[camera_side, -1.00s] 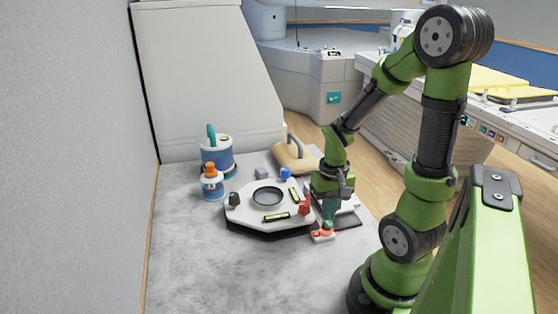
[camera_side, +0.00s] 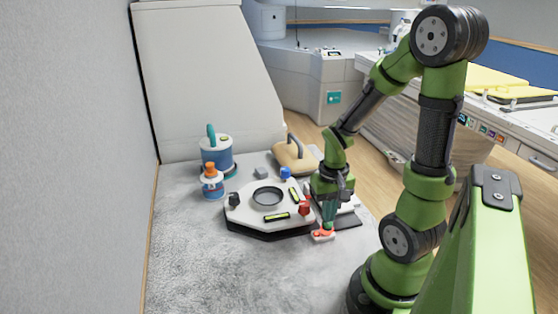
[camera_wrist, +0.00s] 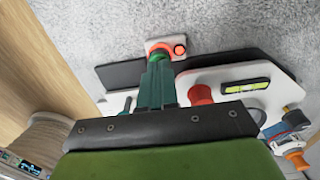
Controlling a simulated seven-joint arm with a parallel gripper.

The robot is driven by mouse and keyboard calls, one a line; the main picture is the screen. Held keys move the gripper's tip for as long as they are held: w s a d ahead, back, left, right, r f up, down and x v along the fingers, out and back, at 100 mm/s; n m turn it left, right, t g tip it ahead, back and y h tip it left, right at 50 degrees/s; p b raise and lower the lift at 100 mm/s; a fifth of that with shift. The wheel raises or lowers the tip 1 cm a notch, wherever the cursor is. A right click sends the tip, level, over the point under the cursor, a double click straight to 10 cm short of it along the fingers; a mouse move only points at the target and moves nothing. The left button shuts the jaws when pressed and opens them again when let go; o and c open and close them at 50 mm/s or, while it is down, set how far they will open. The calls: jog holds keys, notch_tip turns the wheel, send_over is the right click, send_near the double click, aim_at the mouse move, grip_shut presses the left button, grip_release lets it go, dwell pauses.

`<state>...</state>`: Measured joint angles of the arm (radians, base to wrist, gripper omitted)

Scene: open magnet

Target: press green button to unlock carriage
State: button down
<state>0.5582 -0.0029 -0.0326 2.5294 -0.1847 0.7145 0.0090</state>
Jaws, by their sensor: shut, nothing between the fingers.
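A small white button box (camera_side: 322,238) sits at the front right edge of the white octagonal plate, and also shows in the wrist view (camera_wrist: 153,44). It bears a red button (camera_wrist: 179,50) and a green button (camera_wrist: 159,52) side by side. My gripper (camera_side: 328,221) points straight down over the box with its teal fingers shut and empty. In the wrist view the fingertips (camera_wrist: 159,62) are right at the green button and partly hide it. They look to be touching it, but how far it is pressed cannot be told.
The octagonal plate (camera_side: 240,215) with a round dark ring, knobs and two yellow-green levels lies left of my gripper. A blue-and-white tub (camera_side: 216,155) and an orange-capped bottle (camera_side: 212,184) stand behind it. The grey surface in front is clear.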

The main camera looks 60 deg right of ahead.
jog(key=shift+f, duration=0.7)
dwell(0.3)
jog(key=shift+r, duration=3.55)
jog(key=shift+w+a+r, duration=0.1)
jog(key=shift+w+a, duration=0.05)
jog(key=shift+w, duration=0.1)
jog(key=w+a+r+n+t+y, duration=0.1)
jog(key=w+a+r+n+t, duration=0.1)
jog(key=a+r, duration=0.4)
jog(key=w+a+r+n+t+y, duration=0.1)
jog(key=w+a+r+n+t, duration=0.1)
jog(key=a+r+t, duration=0.3)
jog(key=a+r+n, duration=0.1)
jog(key=a, duration=0.3)
jog(key=shift+a+r, duration=0.35)
jog(key=shift+a, duration=0.05)
